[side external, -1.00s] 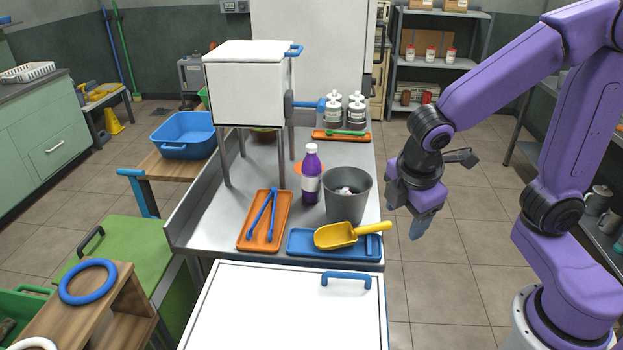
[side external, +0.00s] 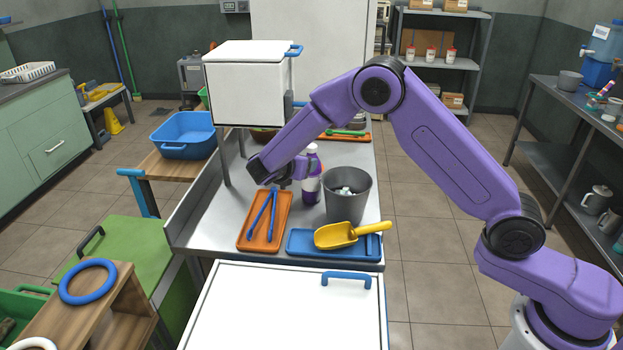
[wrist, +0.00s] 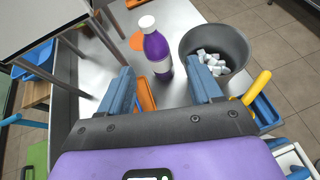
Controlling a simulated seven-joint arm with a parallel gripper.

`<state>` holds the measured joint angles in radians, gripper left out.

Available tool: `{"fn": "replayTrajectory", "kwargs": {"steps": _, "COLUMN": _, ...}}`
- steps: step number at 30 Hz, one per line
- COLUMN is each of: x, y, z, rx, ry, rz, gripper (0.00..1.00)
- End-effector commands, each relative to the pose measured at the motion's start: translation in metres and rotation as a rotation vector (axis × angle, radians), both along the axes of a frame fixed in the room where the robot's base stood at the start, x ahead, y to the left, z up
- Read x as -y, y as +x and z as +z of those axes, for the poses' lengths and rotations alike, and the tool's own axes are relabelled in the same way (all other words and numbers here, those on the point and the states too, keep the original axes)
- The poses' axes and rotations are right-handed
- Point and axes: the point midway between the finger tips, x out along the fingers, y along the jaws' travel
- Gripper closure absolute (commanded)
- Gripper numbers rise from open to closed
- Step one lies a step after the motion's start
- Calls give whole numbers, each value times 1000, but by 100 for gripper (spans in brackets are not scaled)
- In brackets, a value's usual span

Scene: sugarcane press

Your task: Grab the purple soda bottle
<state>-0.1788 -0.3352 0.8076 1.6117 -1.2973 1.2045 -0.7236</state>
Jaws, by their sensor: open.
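The purple soda bottle (side external: 313,188) stands upright on the metal table, with a white cap and a white label. In the wrist view the bottle (wrist: 158,50) is ahead of my gripper (wrist: 162,80), in line with the gap between its two blue-grey fingers. The fingers are apart and nothing is held between them. In the side view my gripper (side external: 292,172) is just left of the bottle and partly overlaps it. The fingertips are hard to make out there, and I cannot tell whether they touch the bottle.
A grey bucket (side external: 347,205) with white pieces stands close right of the bottle. An orange tray (side external: 247,238) with blue tongs (side external: 272,212) and a blue tray (side external: 300,243) with a yellow scoop (side external: 336,236) lie in front. A white box on legs (side external: 245,92) stands behind left.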

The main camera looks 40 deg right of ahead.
Motion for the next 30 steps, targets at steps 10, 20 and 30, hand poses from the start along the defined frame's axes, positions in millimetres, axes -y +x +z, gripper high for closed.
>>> {"fn": "replayTrajectory", "kwargs": {"steps": 10, "x": 17, "y": 24, "z": -12, "rx": -18, "ry": -83, "rz": 26, "gripper": 36}}
{"fn": "replayTrajectory", "kwargs": {"steps": 20, "x": 66, "y": 54, "z": -36, "rx": -18, "ry": -80, "rz": 23, "gripper": 36}}
{"fn": "replayTrajectory", "kwargs": {"steps": 30, "x": 99, "y": 76, "z": -52, "rx": -16, "ry": -79, "rz": 25, "gripper": 36}}
